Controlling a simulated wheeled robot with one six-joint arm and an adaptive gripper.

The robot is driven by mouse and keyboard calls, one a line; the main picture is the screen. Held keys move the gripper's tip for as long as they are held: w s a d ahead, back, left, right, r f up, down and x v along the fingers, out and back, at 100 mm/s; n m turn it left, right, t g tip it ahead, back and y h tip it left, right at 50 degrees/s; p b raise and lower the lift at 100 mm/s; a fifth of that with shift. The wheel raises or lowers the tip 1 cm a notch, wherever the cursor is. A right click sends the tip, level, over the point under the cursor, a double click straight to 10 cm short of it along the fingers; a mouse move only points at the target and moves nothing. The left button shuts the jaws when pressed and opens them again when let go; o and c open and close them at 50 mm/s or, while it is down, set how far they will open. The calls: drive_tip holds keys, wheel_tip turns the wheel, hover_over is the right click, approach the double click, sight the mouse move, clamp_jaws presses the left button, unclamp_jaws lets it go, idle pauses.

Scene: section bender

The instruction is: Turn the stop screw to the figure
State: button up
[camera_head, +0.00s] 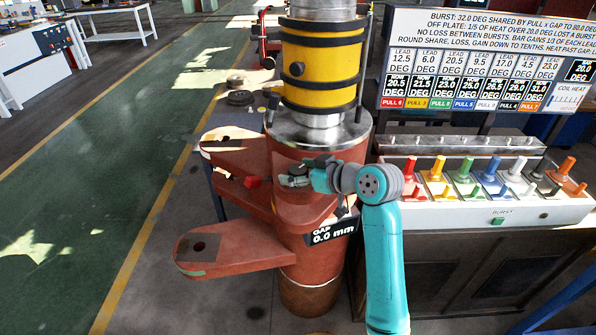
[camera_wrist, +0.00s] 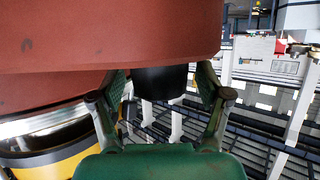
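The black round knob (camera_wrist: 160,82), which looks like the stop screw's, sticks out from the red machine body (camera_wrist: 110,35) in the wrist view. My gripper (camera_wrist: 162,85) has one finger on each side of it, with visible gaps, so it is open around the knob and not clamped. In the head view my gripper (camera_head: 293,178) is at the red column (camera_head: 290,155), and the knob cannot be made out there. The gap display (camera_head: 332,232) just below reads 0.0 mm.
Red arms (camera_head: 235,248) jut left from the column. A sign board (camera_head: 480,70) shows lead and now figures, with the bar at 20.0 deg. Below it, a white console (camera_head: 470,210) carries several coloured levers and a green burst button (camera_head: 497,221). Floor at left is clear.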

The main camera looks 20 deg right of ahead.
drive_tip(key=v, duration=1.2)
drive_tip(key=shift+f, duration=0.1)
drive_tip(key=s+a+f+m+t+h, duration=0.1)
drive_tip(key=s+a+f+m+h, duration=0.2)
drive_tip(key=s+f, duration=0.7)
drive_tip(key=s+a+f+m+t+h, duration=0.15)
drive_tip(key=s+f+m, duration=0.4)
drive_tip(key=f, duration=0.75)
drive_tip(key=s+r+n+h, duration=0.2)
drive_tip(key=s, duration=2.6)
drive_tip(key=shift+s+a+r+t, duration=0.15)
drive_tip(key=shift+a+r+t, duration=0.2)
drive_tip(key=shift+a, duration=0.15)
